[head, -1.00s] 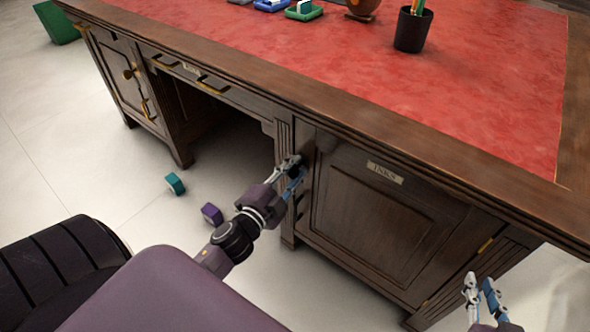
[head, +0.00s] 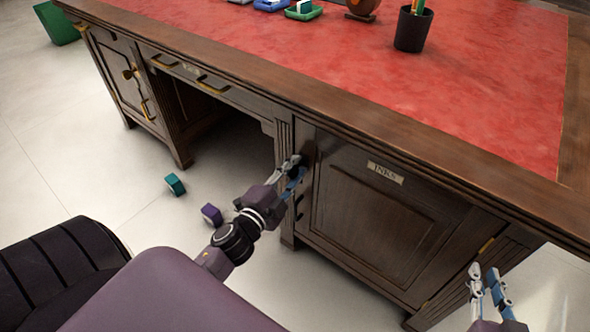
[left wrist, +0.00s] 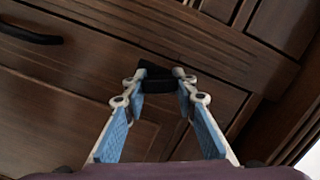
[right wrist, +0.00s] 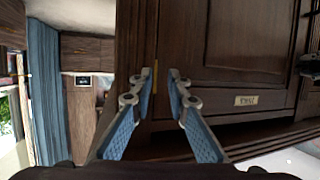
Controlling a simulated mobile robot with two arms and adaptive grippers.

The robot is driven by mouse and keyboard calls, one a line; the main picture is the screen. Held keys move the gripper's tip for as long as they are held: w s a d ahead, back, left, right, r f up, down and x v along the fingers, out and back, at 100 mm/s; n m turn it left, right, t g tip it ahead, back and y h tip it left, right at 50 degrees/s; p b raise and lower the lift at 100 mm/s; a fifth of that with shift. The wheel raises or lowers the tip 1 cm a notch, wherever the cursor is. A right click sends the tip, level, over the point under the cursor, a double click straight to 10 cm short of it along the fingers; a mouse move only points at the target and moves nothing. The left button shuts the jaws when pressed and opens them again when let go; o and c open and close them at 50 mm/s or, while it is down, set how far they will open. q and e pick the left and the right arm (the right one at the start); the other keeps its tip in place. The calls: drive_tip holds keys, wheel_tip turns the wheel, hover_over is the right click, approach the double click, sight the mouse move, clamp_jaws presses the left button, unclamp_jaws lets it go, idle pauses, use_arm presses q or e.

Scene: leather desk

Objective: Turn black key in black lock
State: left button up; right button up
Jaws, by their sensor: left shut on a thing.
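The black key (left wrist: 157,79) is between the fingertips of my left gripper (left wrist: 160,82), which is shut on it at the front of the cabinet. In the head view my left gripper (head: 293,172) is at the upper left edge of the cabinet door labelled INKS (head: 375,215). The black lock is hidden behind the key and fingertips, so I cannot tell how deep the key sits. My right gripper (head: 484,274) is empty, its fingers slightly apart, in front of the cabinet's right side. It also shows in the right wrist view (right wrist: 161,82).
A dark handle (left wrist: 30,36) is on the cabinet front. The desk top (head: 400,80) overhangs the door. A teal block (head: 175,184) and a purple block (head: 212,214) lie on the floor to the left. A black pen cup (head: 412,30) stands on the desk.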

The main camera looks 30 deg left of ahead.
use_arm(q)
drive_tip(key=shift+m, duration=0.4)
drive_tip(key=shift+m+b, duration=0.4)
drive_tip(key=shift+m, duration=0.1)
use_arm(e)
drive_tip(key=shift+w+a+r+t+y, duration=0.25)
drive_tip(key=shift+r+t, duration=0.2)
drive_tip(key=shift+r, duration=0.35)
drive_tip(key=shift+w+a+r+t, duration=0.15)
drive_tip(key=shift+w+r+t, duration=0.2)
drive_tip(key=shift+r, duration=0.5)
drive_tip(key=shift+w+a+r+t+y, duration=0.15)
drive_tip(key=shift+w+a+r+t, duration=0.1)
drive_tip(key=shift+r+t, duration=0.4)
drive_tip(key=shift+r, duration=0.15)
